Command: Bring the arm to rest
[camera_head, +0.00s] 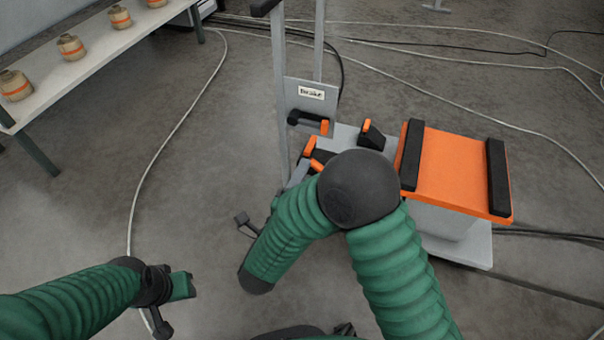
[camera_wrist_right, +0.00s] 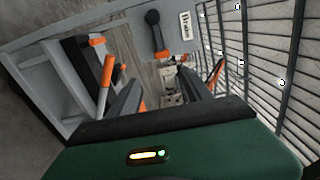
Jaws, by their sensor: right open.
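My right arm (camera_head: 385,260) is green and ribbed, bent at a dark round elbow in the head view, with its forearm reaching down and left. That forearm hides most of its hand there. In the right wrist view my right gripper (camera_wrist_right: 160,82) shows two dark fingers spread apart, with nothing clearly held between them. They point toward the grey stand with the brake label and orange-tipped levers. My left gripper (camera_head: 178,287) is at the lower left of the head view, over the floor; its finger gap does not show clearly.
The grey stand (camera_head: 298,92) has a labelled plate and a black handle (camera_head: 305,118). An orange platform (camera_head: 450,172) with black bars lies to its right. A table (camera_head: 90,82) with several tan and orange rolls stands upper left. Cables cross the floor, which is mostly clear at left.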

